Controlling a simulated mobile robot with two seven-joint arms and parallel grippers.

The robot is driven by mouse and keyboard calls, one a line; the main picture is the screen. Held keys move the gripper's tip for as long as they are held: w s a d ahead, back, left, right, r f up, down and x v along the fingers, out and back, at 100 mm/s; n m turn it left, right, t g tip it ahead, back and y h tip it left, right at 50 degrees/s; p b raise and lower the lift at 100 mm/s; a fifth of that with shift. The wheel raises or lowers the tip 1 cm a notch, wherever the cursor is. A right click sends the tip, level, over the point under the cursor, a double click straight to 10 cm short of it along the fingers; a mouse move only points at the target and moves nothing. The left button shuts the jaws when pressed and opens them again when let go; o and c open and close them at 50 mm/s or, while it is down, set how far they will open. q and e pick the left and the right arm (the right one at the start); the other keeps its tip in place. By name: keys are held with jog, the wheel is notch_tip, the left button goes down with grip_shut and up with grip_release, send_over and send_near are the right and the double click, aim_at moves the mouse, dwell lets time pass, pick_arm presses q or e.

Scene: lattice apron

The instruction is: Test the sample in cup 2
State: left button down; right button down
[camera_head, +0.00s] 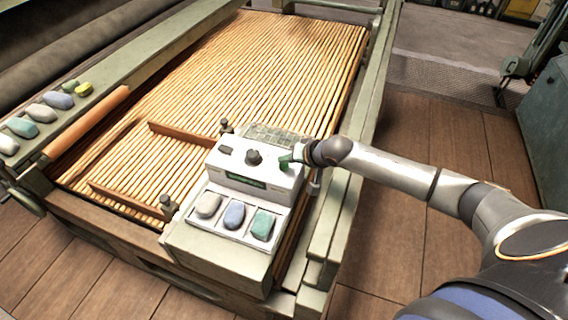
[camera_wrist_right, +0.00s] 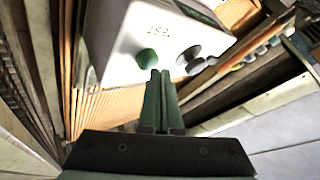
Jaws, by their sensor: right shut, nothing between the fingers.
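A white test device (camera_head: 255,178) stands on the near end of the slatted bed. Its front tray (camera_head: 233,216) has three compartments holding a grey sample (camera_head: 208,205), a blue sample (camera_head: 234,215) in the middle and a teal sample (camera_head: 263,225). No cup numbers are readable. A dark knob (camera_head: 254,157) is on the device top. In the right wrist view, a round green button (camera_wrist_right: 147,58) sits by upside-down lettering like "TEST". My right gripper (camera_head: 287,160) is shut and empty, its green fingertips (camera_wrist_right: 160,75) close to the button; contact cannot be told. My left gripper is not in view.
The slatted bed (camera_head: 270,50) has green side rails. Several coloured lumps (camera_head: 42,112) lie on the left rail beside a wooden roller (camera_head: 88,122). Brown bars (camera_head: 180,134) lie on the slats. The plank floor (camera_head: 405,130) is clear at right; a grey-green cabinet (camera_head: 547,120) stands beyond.

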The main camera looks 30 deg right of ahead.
aim_at(286, 167)
jog(key=shift+f, duration=0.55)
dwell(0.6)
jog(key=shift+r+p, duration=0.95)
jog(key=shift+p, duration=0.15)
jog(key=shift+r, duration=0.1)
notch_tip(286, 167, up, 3)
jog(key=p, duration=0.3)
jog(key=shift+r+p, duration=0.95)
jog(key=shift+p, duration=0.05)
